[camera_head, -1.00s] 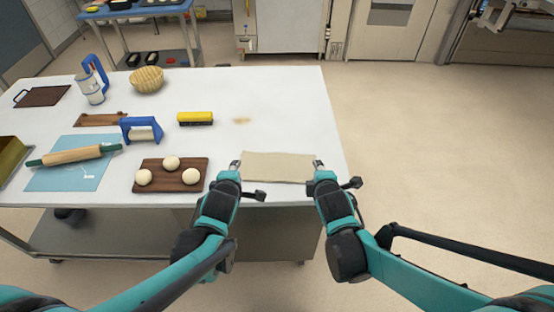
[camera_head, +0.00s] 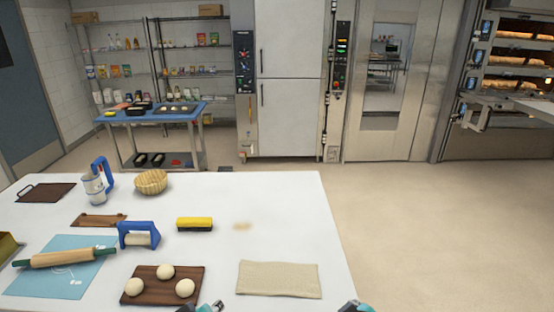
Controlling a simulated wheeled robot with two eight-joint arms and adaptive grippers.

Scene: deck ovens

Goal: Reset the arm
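My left gripper (camera_head: 202,307) shows only as a small teal and dark piece at the bottom edge, beside the dough board. My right gripper (camera_head: 355,307) also shows only a small part at the bottom edge, right of the cloth. The fingers of both are too cut off to tell whether they are open or shut. A folded beige cloth (camera_head: 279,279) lies flat at the front right of the white table (camera_head: 290,210), with neither gripper seen touching it.
A dark wooden board (camera_head: 150,290) with three dough balls, a rolling pin (camera_head: 65,258) on a blue mat, a blue-handled roller (camera_head: 138,236), a yellow brush (camera_head: 194,224) and a basket (camera_head: 151,182) occupy the table. Floor right of the table is clear. Ovens (camera_head: 510,70) stand far right.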

